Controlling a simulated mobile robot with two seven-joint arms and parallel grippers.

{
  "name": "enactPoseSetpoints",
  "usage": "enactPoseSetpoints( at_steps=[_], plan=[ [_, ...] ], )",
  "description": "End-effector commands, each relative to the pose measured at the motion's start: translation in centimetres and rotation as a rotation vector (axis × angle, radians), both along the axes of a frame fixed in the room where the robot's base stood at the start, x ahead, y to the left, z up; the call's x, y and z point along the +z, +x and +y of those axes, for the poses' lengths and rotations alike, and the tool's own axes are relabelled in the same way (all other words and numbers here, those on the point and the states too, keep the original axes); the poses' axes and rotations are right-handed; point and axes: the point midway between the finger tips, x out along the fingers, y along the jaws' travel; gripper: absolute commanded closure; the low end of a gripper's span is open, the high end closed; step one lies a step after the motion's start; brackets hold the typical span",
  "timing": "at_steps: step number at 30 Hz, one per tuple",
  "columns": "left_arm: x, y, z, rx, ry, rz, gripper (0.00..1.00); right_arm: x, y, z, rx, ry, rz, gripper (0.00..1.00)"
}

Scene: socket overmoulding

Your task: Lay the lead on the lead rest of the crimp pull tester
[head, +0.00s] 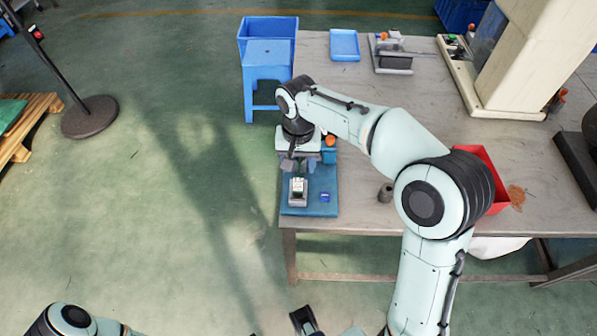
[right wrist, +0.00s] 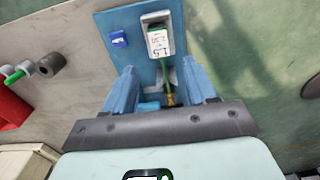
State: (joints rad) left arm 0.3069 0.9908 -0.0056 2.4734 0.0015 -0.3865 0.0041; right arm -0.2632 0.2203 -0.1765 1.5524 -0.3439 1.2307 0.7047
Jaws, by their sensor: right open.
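My right gripper (right wrist: 160,83) is open, with its two blue fingers spread above the blue baseplate (right wrist: 102,22). In the head view it is mostly hidden under my wrist. A thin green lead (right wrist: 166,72) with a brass-coloured end runs between the fingers, with a gap visible on each side. Its upper part meets a grey block with a white label (right wrist: 158,42); I cannot tell whether the lead rests on it. The block also shows in the head view (head: 298,199) on the baseplate. A dark part at the bottom edge may be my left gripper.
A small blue block (head: 325,197) sits on the baseplate. An orange knob (head: 330,141) shows beside my wrist. On the table are a dark cylinder (head: 386,193), a red bin (head: 492,178) and a blue tray (head: 345,45). A blue stand (head: 267,62) is at the table's left edge.

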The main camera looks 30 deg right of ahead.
Motion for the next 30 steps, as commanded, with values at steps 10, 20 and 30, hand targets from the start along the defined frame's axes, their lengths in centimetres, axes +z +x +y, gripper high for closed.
enactPoseSetpoints(
  at_steps=[10, 20, 30],
  plan=[
    [0.7, 0.2, 0.0, 0.000, 0.000, -0.001, 1.00, 4.0, 0.0, 0.0, 0.000, 0.000, 0.000, 0.44],
    [0.7, 0.1, 0.0, 0.000, -0.001, -0.002, 1.00, 4.0, 0.0, 0.0, 0.000, -0.001, 0.001, 0.44],
    [0.7, 0.2, 0.0, 0.000, -0.001, -0.002, 1.00, 4.0, 0.0, 0.0, 0.000, 0.000, 0.000, 0.44]
  ],
)
